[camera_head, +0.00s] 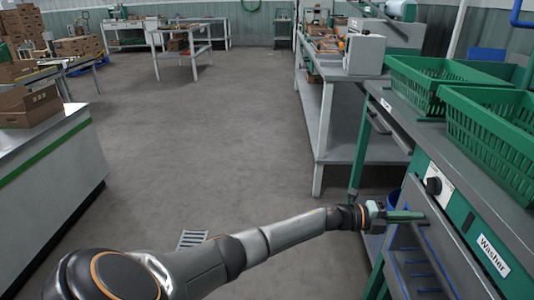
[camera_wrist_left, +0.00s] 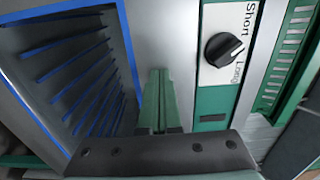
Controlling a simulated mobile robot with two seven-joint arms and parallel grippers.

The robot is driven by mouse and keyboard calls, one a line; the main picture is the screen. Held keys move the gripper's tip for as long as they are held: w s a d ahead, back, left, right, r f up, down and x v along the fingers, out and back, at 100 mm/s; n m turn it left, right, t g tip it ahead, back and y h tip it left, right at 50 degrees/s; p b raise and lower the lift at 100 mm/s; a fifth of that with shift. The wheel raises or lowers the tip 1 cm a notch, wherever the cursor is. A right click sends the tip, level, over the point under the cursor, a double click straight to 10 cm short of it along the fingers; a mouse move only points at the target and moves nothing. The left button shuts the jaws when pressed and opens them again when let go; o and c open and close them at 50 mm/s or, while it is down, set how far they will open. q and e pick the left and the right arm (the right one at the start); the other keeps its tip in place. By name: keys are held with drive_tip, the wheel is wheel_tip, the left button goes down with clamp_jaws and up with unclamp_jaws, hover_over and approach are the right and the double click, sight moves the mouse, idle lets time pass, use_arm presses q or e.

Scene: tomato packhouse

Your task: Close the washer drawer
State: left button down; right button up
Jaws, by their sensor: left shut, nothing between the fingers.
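The washer (camera_head: 492,256) stands at the right, with a green front, a name label and a black dial (camera_head: 433,186). The dial also shows in the left wrist view (camera_wrist_left: 222,48), between "Short" and "Long". The washer drawer (camera_head: 452,262) is grey, with a blue-edged, ribbed inside that shows, so it stands at least partly open. It fills the left of the left wrist view (camera_wrist_left: 128,48). My left gripper (camera_head: 422,215) is shut and empty beside the drawer's upper edge, below the dial. Its green fingers (camera_wrist_left: 160,80) point along the drawer's side; I cannot tell whether they touch it. My right gripper is out of view.
Green crates (camera_head: 490,130) stand on the washer's top. A grey workbench (camera_head: 335,82) is beyond it. A white counter (camera_head: 45,150) with a cardboard box (camera_head: 28,105) is at the left. The floor between is mostly clear, with a drain grate (camera_head: 192,239).

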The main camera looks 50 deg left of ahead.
use_arm(q)
drive_tip(key=shift+x, duration=0.85)
drive_tip(key=shift+d+r, duration=0.1)
drive_tip(key=shift+r, duration=0.2)
drive_tip(key=shift+s, duration=0.1)
